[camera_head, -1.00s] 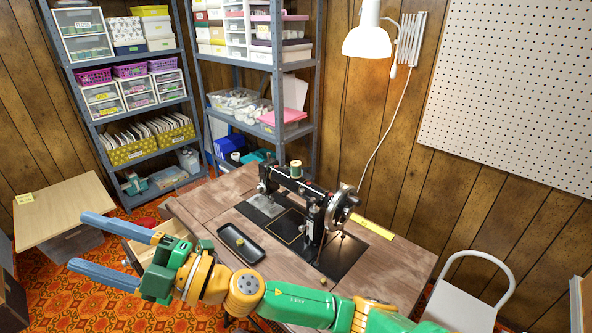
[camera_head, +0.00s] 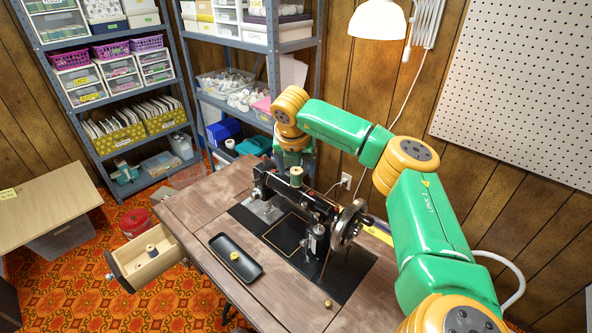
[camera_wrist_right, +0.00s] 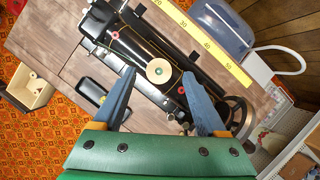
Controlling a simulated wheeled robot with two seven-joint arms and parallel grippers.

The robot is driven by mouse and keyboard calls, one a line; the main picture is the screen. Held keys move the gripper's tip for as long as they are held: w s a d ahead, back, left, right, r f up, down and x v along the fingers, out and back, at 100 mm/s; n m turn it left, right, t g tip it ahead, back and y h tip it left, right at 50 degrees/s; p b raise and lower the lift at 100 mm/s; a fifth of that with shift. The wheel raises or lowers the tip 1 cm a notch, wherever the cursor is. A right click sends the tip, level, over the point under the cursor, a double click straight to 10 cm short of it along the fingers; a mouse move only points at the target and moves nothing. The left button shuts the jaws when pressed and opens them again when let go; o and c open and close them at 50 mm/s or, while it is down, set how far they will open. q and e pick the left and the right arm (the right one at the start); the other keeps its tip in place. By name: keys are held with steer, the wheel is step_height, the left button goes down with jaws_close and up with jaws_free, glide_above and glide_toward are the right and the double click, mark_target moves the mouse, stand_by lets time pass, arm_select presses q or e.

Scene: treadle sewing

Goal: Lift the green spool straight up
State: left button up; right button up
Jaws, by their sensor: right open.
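The green spool (camera_head: 296,175) stands upright on top of the black sewing machine (camera_head: 290,197). In the right wrist view I look down on the spool's pale round end (camera_wrist_right: 160,71), with a small green centre. My right gripper (camera_wrist_right: 160,79) is open above the machine, pointing down. Its two blue fingers lie either side of the spool in that view, with visible gaps. I cannot tell how far down the fingers reach beside it. In the head view my wrist is directly over the spool. My left gripper is not in view.
A black tray (camera_head: 222,246) with a yellow spool (camera_head: 234,256) lies left of the machine. An open drawer (camera_head: 150,262) juts out from the table's left side. A small brass item (camera_head: 328,303) lies near the front edge. A yellow ruler (camera_wrist_right: 205,42) lies behind the machine.

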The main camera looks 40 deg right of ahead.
mark_target(297, 172)
steer(key=x, duration=0.2)
steer(key=shift+w+d+f, duration=0.2)
steer(key=shift+d, duration=0.05)
steer(key=shift+w+d+f, duration=0.1)
steer(key=shift+w+f, duration=0.1)
steer(key=shift+s+a+r, duration=0.15)
steer(key=shift+a+r, duration=0.05)
steer(key=c, duration=1.1)
jaws_close()
step_height(297, 172, up, 9)
steer(key=shift+f+b, duration=0.15)
steer(key=shift+b, duration=0.15)
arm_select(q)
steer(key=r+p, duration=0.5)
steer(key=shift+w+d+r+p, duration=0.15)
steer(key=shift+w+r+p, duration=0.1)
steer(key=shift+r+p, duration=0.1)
arm_select(e)
step_height(297, 172, up, 7)
